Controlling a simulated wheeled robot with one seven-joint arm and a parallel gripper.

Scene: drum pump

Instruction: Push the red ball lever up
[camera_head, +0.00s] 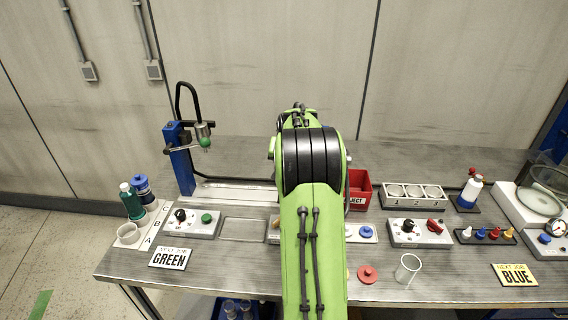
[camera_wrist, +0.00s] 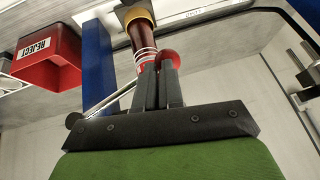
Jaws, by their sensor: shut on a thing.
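In the wrist view the red ball (camera_wrist: 170,56) of the lever sits at the tips of my gripper (camera_wrist: 158,68). The two dark fingers are close together and shut on it, partly covering it. A thin silver rod (camera_wrist: 108,100) with a dark end knob runs toward the fingers past a blue post (camera_wrist: 98,65). A dark red cylinder (camera_wrist: 143,35) with pale rings is right beside the fingertips. In the head view my green and black arm hides the gripper, the red ball and most of this pump.
A red REJECT bin (camera_head: 359,188) stands right of my arm and shows in the wrist view. A second pump with a blue post (camera_head: 181,160) and green ball (camera_head: 205,143) stands left. Switch boxes, bottles, a clear cup (camera_head: 408,268) and job signs crowd the bench.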

